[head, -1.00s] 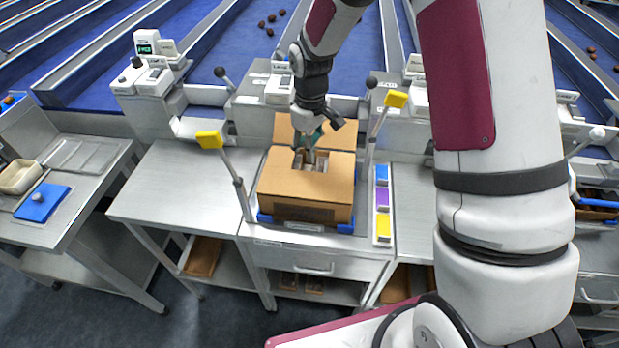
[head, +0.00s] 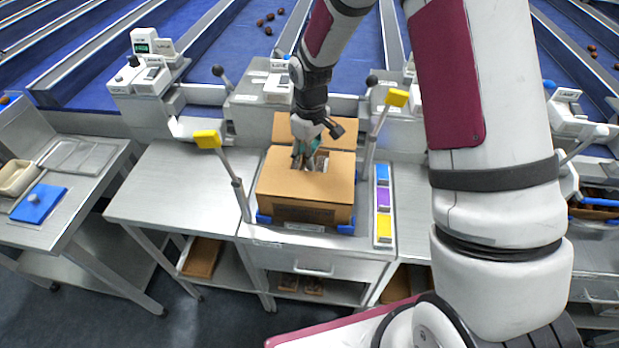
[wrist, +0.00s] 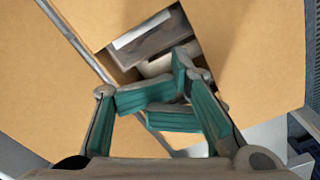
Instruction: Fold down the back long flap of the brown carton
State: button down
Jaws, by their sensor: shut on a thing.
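The brown carton (head: 305,190) sits on the middle bench with its front top panel lying flat. Its back long flap (head: 288,132) stands up behind the opening, leaning back. My gripper (head: 308,158) points down at the carton's top, at the narrow opening between the panels. In the wrist view, my gripper's teal-padded fingers (wrist: 165,100) are bent inward and close together, with tan cardboard showing between and behind them. The fingers hide just where they touch it. Grey and white contents (wrist: 150,45) show through the opening. The far side of the back flap is hidden.
Posts with yellow tops (head: 208,139) and (head: 396,98) stand left and right of the carton. Blue holders (head: 264,219) hug its base. A strip of coloured tiles (head: 383,200) lies to the right. The bench at left (head: 165,185) is clear.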

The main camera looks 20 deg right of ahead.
notch_tip(320, 180, up, 11)
jog(key=p, duration=0.2)
dwell(0.5)
jog(key=shift+f, duration=0.1)
